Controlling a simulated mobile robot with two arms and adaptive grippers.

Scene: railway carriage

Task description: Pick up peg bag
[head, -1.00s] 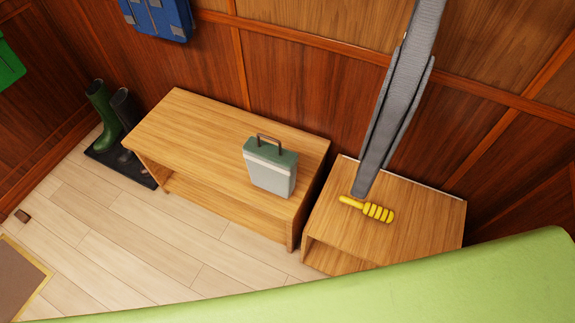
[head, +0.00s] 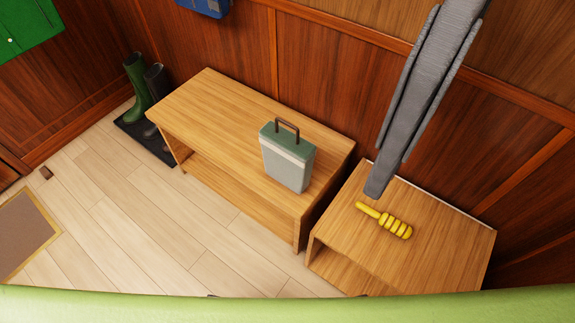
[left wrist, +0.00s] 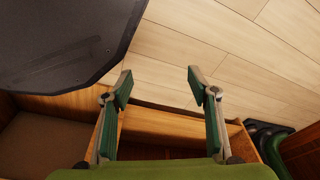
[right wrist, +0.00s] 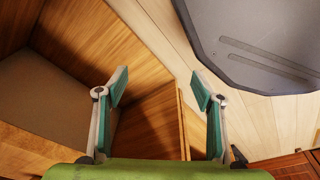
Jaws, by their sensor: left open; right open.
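A blue item with straps or pockets (head: 205,7) hangs on the wood wall at the top of the head view, cut off by the edge; it may be the peg bag, but I cannot be sure. A grey-green case with a brown handle (head: 287,160) stands upright on the wooden bench. My left gripper (left wrist: 160,88) is open and empty in the left wrist view, above the floor and wooden furniture. My right gripper (right wrist: 160,88) is open and empty in the right wrist view, near wooden panels. Neither gripper shows in the head view.
A long bench (head: 215,110) and a smaller wooden unit (head: 440,225) stand along the wall. A yellow ridged tool (head: 392,224) lies on the unit, under a hanging grey strip (head: 425,100). Boots (head: 136,80) stand on a dark tray at left.

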